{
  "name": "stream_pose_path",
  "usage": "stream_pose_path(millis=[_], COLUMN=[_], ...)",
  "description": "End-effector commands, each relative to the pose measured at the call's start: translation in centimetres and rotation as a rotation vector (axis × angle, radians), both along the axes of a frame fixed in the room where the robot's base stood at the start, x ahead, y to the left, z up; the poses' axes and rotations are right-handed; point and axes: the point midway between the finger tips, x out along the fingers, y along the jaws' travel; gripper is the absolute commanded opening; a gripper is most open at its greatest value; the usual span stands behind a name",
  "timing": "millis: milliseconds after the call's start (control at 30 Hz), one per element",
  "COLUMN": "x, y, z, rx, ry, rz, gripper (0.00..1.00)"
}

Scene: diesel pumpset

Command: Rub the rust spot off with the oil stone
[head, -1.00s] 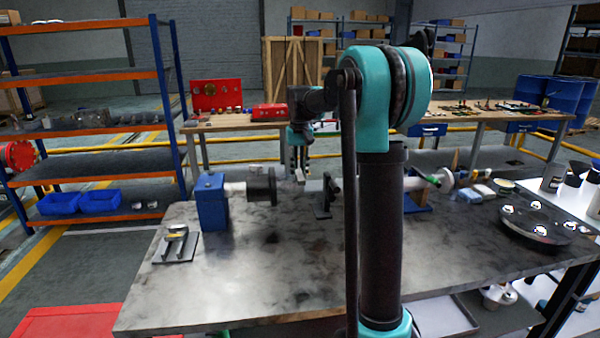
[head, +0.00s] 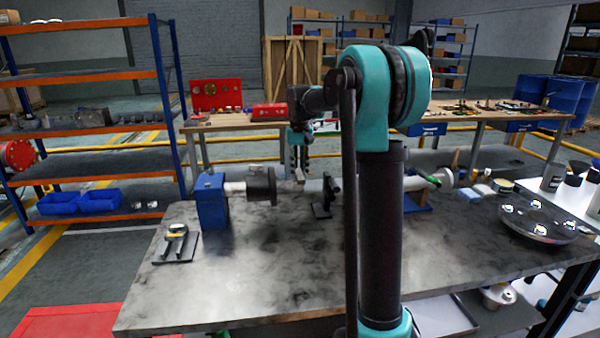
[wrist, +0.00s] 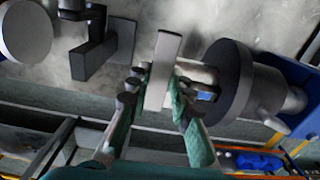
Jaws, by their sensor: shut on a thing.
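My gripper (wrist: 158,92) is shut on the oil stone (wrist: 165,58), a pale grey bar held between its two fingers. In the head view my gripper (head: 299,162) hangs over the shaft line on the bench, between the dark flange (head: 262,186) and a small black stand (head: 325,196). In the wrist view the shaft (wrist: 197,72) runs from the flange (wrist: 232,82) up to the stone and is partly hidden by the stone and a finger. I cannot tell whether the stone touches the shaft. I cannot make out the rust spot.
A blue block (head: 211,202) supports the shaft's left end. The black stand (wrist: 108,52) is close left of the fingers in the wrist view. A caliper-like tool (head: 176,240) lies at the bench's left, a round plate (head: 538,222) at right. The front of the bench (head: 260,275) is clear.

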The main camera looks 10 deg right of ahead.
Motion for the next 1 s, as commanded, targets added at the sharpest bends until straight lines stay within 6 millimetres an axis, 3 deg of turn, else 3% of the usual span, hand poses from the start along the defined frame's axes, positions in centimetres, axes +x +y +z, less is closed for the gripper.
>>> stream_pose_path(millis=[167,567,1000], x=[0.2,-1.9,0.0], y=[0.0,0.0,0.0], z=[-0.2,0.1,-0.1], rx=[0.0,0.0,0.0], ry=[-0.013,-0.01,-0.008], rz=[-0.002,-0.002,-0.002], gripper=[0.0,0.0,0.0])
